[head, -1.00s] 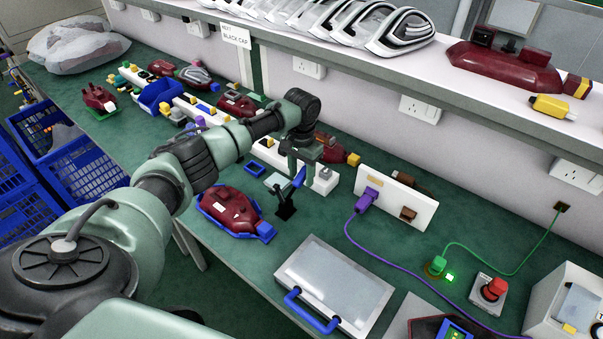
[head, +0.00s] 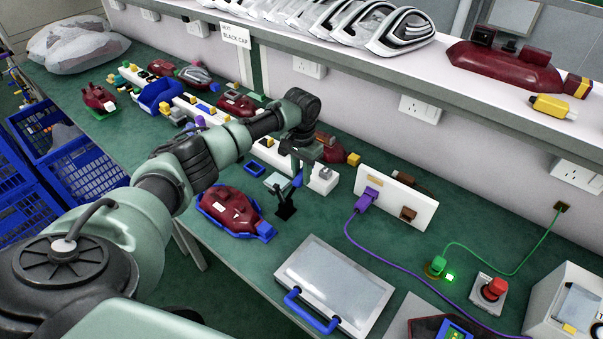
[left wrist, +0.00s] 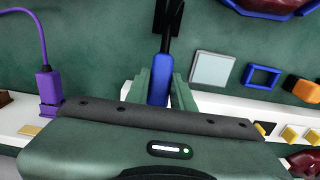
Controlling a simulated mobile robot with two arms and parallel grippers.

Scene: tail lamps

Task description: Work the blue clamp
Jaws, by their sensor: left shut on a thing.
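The blue clamp has a blue handle (head: 297,180) and a black base (head: 285,206), standing on the green bench beside a lamp. My left gripper (head: 299,168) is over the handle and shut on it. In the left wrist view the blue handle (left wrist: 158,88) lies between the two fingers of my left gripper (left wrist: 160,92), with a black arm (left wrist: 168,30) running away from it. Part of the handle is hidden by the gripper in the head view. My right gripper is not in view.
A dark red lamp (head: 231,209) in a blue holder is left of the clamp. A grey-lidded case (head: 335,286) with a blue handle lies in front. A white block (head: 395,200) with a purple plug (head: 368,199) stands to the right. Bare bench lies between.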

